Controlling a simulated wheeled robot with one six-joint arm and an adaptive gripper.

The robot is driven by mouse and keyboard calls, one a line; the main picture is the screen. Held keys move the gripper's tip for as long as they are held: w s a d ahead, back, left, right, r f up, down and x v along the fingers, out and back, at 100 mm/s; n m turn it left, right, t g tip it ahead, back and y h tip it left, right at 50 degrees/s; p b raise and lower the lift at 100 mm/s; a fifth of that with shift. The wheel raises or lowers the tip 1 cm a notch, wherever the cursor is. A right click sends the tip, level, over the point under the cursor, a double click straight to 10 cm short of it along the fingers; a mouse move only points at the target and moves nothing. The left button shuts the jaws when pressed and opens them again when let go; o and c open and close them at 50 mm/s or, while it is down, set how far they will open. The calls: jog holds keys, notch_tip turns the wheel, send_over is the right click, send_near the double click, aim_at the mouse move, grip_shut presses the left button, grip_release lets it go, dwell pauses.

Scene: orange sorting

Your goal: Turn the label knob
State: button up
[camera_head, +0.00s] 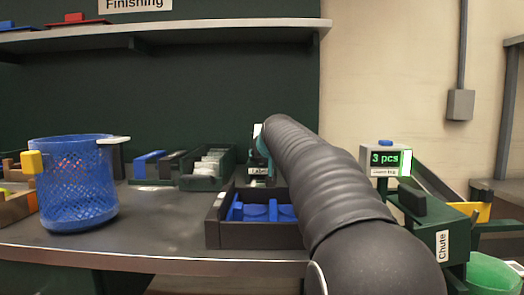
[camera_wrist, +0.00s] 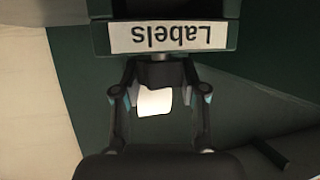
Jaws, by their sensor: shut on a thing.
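The label dispenser (camera_wrist: 225,36) has a white "Labels" sign, upside down in the wrist view. It is a dark green box there, and its lower part shows beside my arm in the head view (camera_head: 257,182). My gripper (camera_wrist: 160,88) is shut on the dark label knob (camera_wrist: 162,72) just below the sign, with one finger on each side. A blank white label (camera_wrist: 155,102) shows between the fingers. In the head view my arm hides most of the gripper and the knob.
A dark tray (camera_head: 262,237) with blue parts sits left of my arm. A blue mesh basket (camera_head: 75,190) stands at the left. Green bins (camera_head: 207,170) stand behind. A "3 pcs" display (camera_head: 385,158) and a green chute (camera_head: 425,230) are at the right.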

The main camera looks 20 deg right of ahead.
jog(key=shift+a+m+h, duration=0.1)
jog(key=shift+m+h, duration=0.7)
jog(key=shift+h, duration=0.1)
jog(key=shift+f+m+g+h+b, duration=0.1)
jog(key=shift+m+g+h+b, duration=0.8)
jog(key=shift+m+h, duration=0.35)
jog(key=shift+m+g+h+b, duration=0.7)
jog(key=shift+m+h+b, duration=0.1)
jog(key=shift+m+h, duration=0.4)
jog(key=o, duration=1.2)
jog(key=shift+g, duration=0.3)
jog(key=shift+c, duration=0.2)
